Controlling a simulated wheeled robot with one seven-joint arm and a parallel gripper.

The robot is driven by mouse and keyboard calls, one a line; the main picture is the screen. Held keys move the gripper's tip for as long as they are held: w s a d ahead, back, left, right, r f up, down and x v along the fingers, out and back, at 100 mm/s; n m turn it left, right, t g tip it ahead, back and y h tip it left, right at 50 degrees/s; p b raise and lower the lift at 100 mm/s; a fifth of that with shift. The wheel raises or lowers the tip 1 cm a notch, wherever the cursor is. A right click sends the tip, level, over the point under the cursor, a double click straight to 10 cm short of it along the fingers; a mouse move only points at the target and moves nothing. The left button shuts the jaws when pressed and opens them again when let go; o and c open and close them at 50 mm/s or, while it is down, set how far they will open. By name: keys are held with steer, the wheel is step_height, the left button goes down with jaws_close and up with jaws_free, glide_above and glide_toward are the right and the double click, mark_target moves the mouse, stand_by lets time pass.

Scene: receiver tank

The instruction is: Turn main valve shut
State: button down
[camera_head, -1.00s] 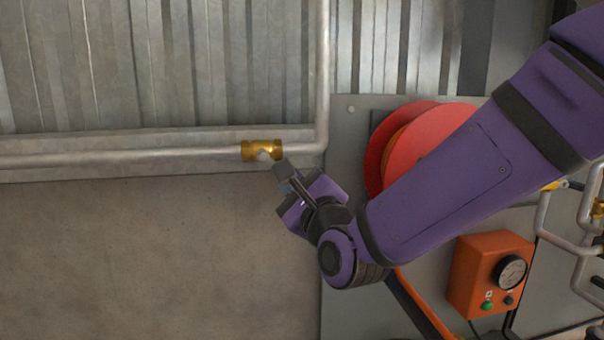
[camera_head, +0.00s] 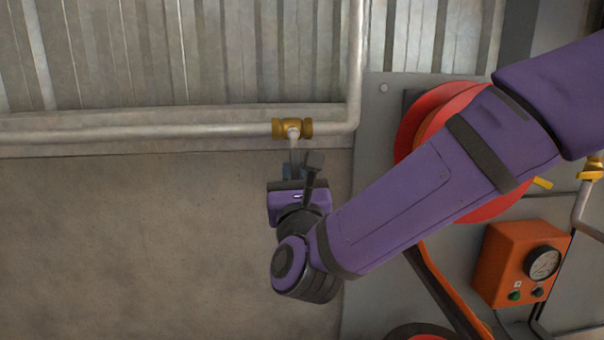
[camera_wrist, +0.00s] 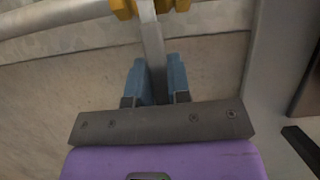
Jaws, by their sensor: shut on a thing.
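The main valve (camera_head: 292,128) is a brass body on the grey pipe, near the pipe's bend at the upper middle of the head view. Its grey lever (camera_head: 294,150) points down, across the pipe. In the wrist view the lever (camera_wrist: 153,40) runs down from the brass body (camera_wrist: 165,7) between my fingers. My gripper (camera_wrist: 156,78) has its blue fingers shut on the lever, one on each side. In the head view my gripper (camera_head: 294,172) is just below the valve.
The grey pipe (camera_head: 160,133) runs left along the wall and up at the right. A red hose reel (camera_head: 410,125) is partly behind my arm. An orange box with a gauge (camera_head: 510,262) is at the lower right. The wall left of my gripper is bare.

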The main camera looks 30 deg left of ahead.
steer(key=shift+s+a+m, duration=0.1)
steer(key=shift+a+m, duration=0.05)
steer(key=shift+m, duration=0.35)
steer(key=c, duration=1.1)
jaws_free()
steer(key=shift+o, duration=0.2)
steer(key=v, duration=1)
steer(key=shift+s+f, duration=0.2)
steer(key=shift+s, duration=0.1)
